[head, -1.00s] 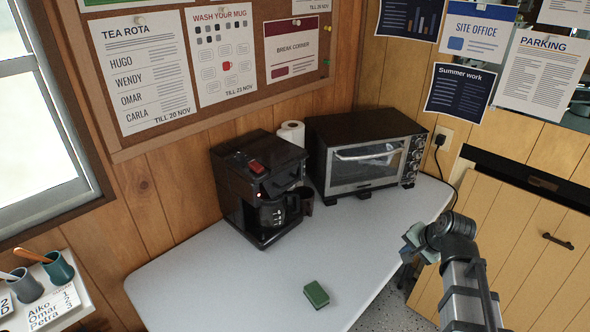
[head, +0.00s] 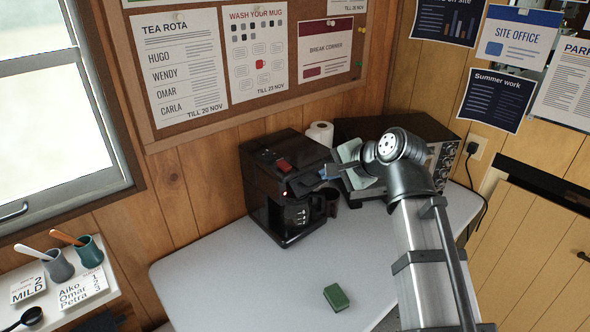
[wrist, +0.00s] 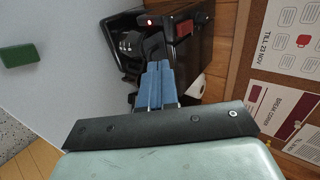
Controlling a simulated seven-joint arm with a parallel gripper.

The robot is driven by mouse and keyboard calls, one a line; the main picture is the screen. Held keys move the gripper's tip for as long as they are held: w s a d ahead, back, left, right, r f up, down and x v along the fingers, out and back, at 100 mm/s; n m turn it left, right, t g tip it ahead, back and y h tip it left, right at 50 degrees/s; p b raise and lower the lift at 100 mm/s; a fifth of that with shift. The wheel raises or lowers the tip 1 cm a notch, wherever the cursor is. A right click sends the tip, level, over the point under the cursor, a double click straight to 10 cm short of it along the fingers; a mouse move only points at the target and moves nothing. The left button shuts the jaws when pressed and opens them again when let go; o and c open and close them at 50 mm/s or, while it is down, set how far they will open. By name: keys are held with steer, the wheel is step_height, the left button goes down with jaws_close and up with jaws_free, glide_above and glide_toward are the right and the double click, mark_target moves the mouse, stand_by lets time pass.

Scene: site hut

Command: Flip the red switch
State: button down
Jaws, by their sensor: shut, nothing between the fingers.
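The red switch (head: 284,166) sits on the top of the black coffee maker (head: 262,190) and also shows in the wrist view (wrist: 201,18). A small red light glows on the machine's front. My gripper (head: 318,179) is shut and empty, with its blue fingers close to the machine's upper right front, to the right of the switch. In the wrist view my fingers (wrist: 155,68) point up toward the machine's front, with the switch beyond and to their right. I cannot tell whether the fingers touch the machine. The glass jug (head: 296,212) is in its place under the machine's head.
A toaster oven (head: 425,131), partly hidden by my arm, stands right of the coffee maker. A paper towel roll (head: 320,133) stands between them. A green sponge (head: 336,297) lies on the white table (head: 230,295), whose front is otherwise clear.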

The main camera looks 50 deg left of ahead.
steer(key=shift+s+a+r, duration=0.15)
steer(key=shift+s, duration=0.05)
glide_toward(287, 172)
steer(key=x, duration=0.4)
steer(key=shift+f, duration=0.65)
steer(key=shift+a+r, duration=0.1)
steer(key=shift+a, duration=0.6)
